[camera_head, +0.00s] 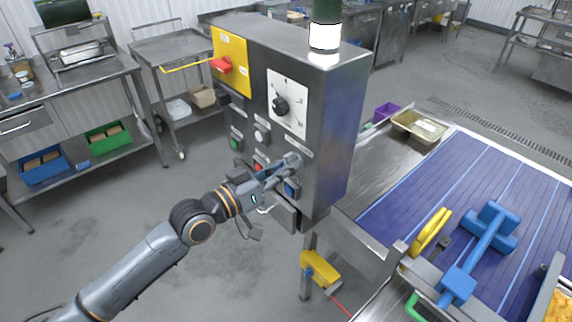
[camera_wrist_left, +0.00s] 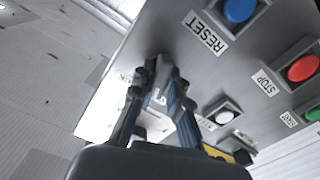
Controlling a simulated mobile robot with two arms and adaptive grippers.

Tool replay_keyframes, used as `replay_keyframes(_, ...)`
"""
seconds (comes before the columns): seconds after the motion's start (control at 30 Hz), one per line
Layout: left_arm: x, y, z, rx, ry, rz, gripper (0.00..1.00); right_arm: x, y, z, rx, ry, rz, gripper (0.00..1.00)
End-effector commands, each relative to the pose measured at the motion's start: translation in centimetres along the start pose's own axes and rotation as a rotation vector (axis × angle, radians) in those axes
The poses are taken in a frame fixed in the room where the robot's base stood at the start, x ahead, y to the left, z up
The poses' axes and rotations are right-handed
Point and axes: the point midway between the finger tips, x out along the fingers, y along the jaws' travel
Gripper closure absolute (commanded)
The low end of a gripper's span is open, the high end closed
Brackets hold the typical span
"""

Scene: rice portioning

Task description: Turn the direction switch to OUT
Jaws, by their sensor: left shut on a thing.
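The grey control box (camera_head: 338,130) stands at the centre of the head view. My left gripper (camera_head: 292,162) is at its front face, shut on the direction switch, below a small white label. The fingers hide most of the switch, so I cannot tell which way it points. In the left wrist view the gripper (camera_wrist_left: 160,82) closes over a pale plate (camera_wrist_left: 157,122), whose lettering is not readable. The blue RESET button (camera_wrist_left: 239,10), red STOP button (camera_wrist_left: 302,68) and white button (camera_wrist_left: 224,116) are beside the fingers. My right gripper is not in view.
The box also carries a red rotary switch (camera_head: 222,65) on a yellow plate and a black dial (camera_head: 281,106). A blue conveyor belt (camera_head: 400,208) lies to the right, with a blue tool (camera_head: 489,231) on it. Steel benches (camera_head: 68,75) stand behind left.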

Motion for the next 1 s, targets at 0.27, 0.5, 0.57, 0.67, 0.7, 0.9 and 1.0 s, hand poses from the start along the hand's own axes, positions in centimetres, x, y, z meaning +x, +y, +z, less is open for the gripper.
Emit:
replay_keyframes(0.27,0.01,-0.03,-0.01,-0.164,0.000,-0.001,1.00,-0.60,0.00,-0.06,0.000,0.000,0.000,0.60)
replay_keyframes(0.5,0.01,0.00,-0.07,-0.190,0.000,-0.001,1.00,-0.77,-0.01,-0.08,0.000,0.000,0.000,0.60)
replay_keyframes(0.57,0.01,0.01,-0.08,-0.232,0.000,-0.001,1.00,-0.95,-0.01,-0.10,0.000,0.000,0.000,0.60)
replay_keyframes(0.67,0.01,-0.03,0.00,-0.261,0.000,-0.001,1.00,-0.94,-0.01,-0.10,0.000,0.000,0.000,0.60)
replay_keyframes(0.7,0.01,-0.04,0.01,-0.260,0.000,-0.001,1.00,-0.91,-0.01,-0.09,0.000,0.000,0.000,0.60)
replay_keyframes(0.9,0.00,-0.03,0.00,-0.258,0.000,-0.001,0.59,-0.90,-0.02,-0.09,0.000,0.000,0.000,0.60)
replay_keyframes(1.0,0.00,-0.03,0.00,-0.258,-0.001,-0.001,0.38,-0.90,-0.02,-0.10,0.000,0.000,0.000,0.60)
